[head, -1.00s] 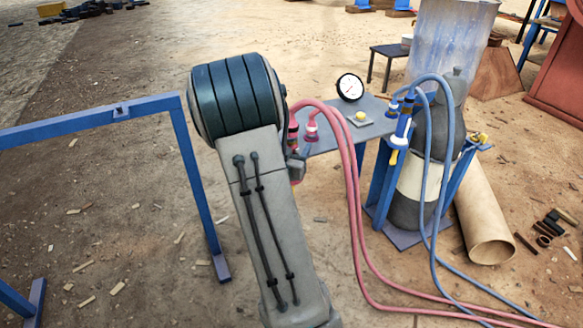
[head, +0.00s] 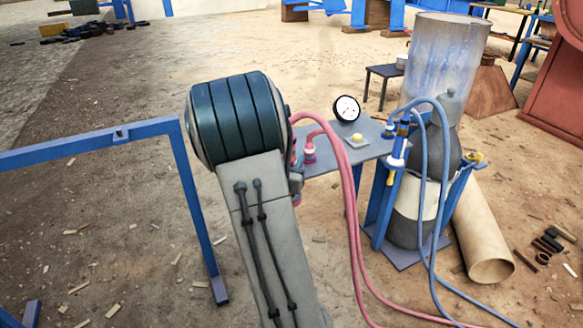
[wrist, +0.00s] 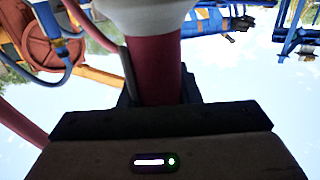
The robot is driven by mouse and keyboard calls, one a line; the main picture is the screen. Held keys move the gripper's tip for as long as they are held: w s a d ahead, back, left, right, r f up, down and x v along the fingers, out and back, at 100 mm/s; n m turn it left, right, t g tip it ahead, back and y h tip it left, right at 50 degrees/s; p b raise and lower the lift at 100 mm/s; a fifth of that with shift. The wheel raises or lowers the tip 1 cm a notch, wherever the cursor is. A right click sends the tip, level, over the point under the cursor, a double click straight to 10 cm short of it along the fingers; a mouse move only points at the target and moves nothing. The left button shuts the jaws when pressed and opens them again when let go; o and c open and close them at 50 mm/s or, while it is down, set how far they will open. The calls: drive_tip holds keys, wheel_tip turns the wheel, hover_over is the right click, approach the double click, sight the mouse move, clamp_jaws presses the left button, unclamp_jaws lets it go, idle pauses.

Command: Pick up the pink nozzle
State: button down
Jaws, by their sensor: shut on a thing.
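In the wrist view my gripper (wrist: 158,98) is shut on the dark pink nozzle (wrist: 155,68), a round barrel with a wide white collar at the top of the picture. The nozzle's lower end is hidden between the dark jaws. In the head view my arm hides most of the gripper. A pink fitting with a white ring (head: 309,151) shows just right of my wrist, by the left edge of the grey table (head: 335,160). I cannot tell from this view whether it is the held one. Pink hoses (head: 350,200) loop to the ground.
A round gauge (head: 346,108) and a yellow button (head: 357,137) are on the table. A blue-and-white nozzle (head: 398,150) with blue hoses (head: 423,190) is to the right, before a grey cylinder bottle (head: 408,222). A blue frame (head: 195,190) stands left of my arm.

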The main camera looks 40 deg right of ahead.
wheel_tip(320, 180, up, 15)
drive_tip(key=p, duration=0.4)
drive_tip(key=shift+p, duration=0.3)
drive_tip(key=shift+a+f, duration=0.1)
idle(2.0)
